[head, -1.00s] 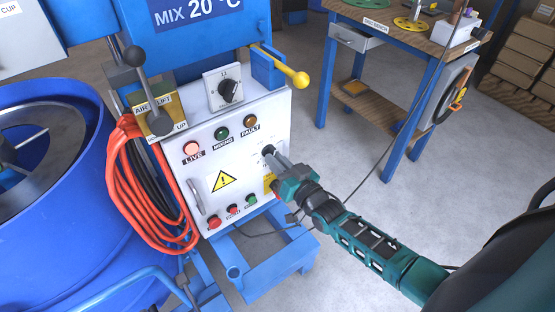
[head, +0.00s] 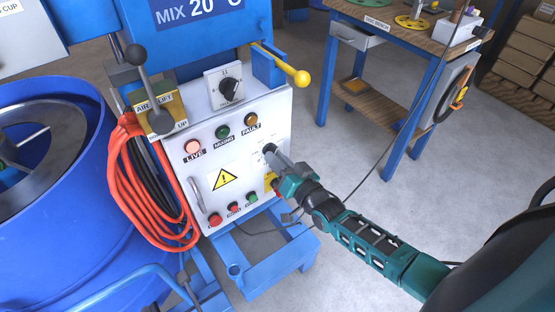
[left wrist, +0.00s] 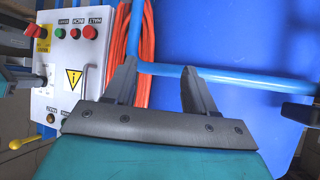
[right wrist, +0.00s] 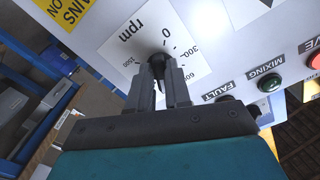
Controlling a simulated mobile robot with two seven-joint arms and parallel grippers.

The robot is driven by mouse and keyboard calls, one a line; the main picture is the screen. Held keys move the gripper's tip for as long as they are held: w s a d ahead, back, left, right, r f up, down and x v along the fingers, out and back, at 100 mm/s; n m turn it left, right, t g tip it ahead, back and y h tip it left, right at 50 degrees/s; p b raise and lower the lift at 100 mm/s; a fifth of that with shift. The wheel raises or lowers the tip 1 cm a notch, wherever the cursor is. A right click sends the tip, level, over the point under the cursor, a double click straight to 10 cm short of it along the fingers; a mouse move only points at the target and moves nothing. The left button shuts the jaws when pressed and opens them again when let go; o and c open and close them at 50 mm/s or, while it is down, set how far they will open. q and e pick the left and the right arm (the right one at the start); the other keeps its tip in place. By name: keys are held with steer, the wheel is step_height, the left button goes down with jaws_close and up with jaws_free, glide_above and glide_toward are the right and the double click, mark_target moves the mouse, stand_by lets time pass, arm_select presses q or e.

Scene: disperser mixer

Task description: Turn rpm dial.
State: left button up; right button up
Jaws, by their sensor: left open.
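The black rpm dial (right wrist: 156,60) sits on a white scale plate (right wrist: 133,57) marked rpm, with 0 and 300 printed around it. In the head view the dial is mostly hidden behind my right gripper (head: 272,153), which reaches the upper right of the white control panel (head: 205,170). In the right wrist view the two fingers of my right gripper (right wrist: 161,80) stand close on either side of the dial and appear closed on it.
Beside the dial are LIVE, MIXING and FAULT lamps (head: 222,132), a rotary switch (head: 229,90) above, and push buttons (head: 234,208) below. Orange cable (head: 135,185) hangs at the panel's left. A blue vessel (head: 60,210) stands left; a workbench (head: 400,35) stands back right.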

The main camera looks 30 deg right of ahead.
steer(key=o, duration=0.4)
steer(key=shift+c, duration=0.2)
steer(key=s+d+p, duration=0.1)
steer(key=s, duration=1.1)
steer(key=shift+s+d, duration=0.4)
steer(key=shift+a, duration=0.1)
steer(key=s+a+f+n+g, duration=0.3)
steer(key=s+a+n+g, duration=0.3)
steer(key=a+g, duration=0.1)
steer(key=shift+s+a+f+h, duration=0.25)
steer(key=shift+a+f+h, duration=0.05)
steer(key=shift+a, duration=0.45)
